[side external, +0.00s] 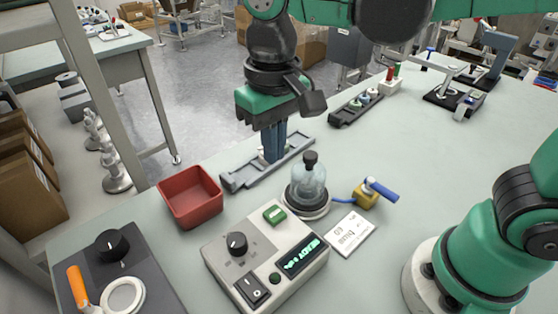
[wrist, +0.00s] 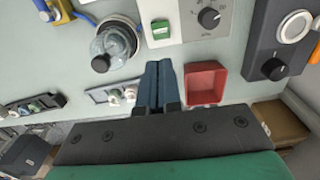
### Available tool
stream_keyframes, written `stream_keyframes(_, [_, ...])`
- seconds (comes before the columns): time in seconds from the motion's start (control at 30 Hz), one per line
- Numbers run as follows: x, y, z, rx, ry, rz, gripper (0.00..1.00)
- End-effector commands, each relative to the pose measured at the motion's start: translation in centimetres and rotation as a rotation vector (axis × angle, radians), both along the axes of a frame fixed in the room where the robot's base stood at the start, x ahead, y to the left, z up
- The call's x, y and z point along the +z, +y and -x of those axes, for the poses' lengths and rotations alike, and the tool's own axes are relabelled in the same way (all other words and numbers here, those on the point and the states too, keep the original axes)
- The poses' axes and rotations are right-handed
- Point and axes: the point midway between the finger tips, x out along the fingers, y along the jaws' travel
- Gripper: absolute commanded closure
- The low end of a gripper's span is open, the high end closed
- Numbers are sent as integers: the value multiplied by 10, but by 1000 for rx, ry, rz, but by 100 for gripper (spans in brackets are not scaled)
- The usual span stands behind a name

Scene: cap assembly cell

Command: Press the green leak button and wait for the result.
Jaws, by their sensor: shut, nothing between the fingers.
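The tester box (side external: 225,258) is pale grey and stands at the front of the table. Its green rectangular button (side external: 275,214) is at the back of its top face and also shows in the wrist view (wrist: 160,29). The lit display (side external: 303,256) reads READY, followed by small characters. A clear bottle with a dark stopper (side external: 309,182) stands upright on a round base behind the box. My gripper (side external: 273,156) is shut and empty, pointing down above the grey rail, behind the green button and apart from it. The wrist view shows its blue fingers together (wrist: 158,68).
A red tray (side external: 190,197) stands left of the rail (side external: 240,177). A yellow valve with a blue handle (side external: 369,194) and a white card (side external: 348,232) lie right of the bottle. A dark panel with a knob (side external: 110,245) is at front left.

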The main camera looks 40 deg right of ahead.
Motion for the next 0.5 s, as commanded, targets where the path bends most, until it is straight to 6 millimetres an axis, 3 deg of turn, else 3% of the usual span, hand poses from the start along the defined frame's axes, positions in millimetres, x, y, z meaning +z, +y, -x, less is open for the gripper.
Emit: stream_keyframes(0.5, [-85, 0, 0, 0, 0, 0, 100])
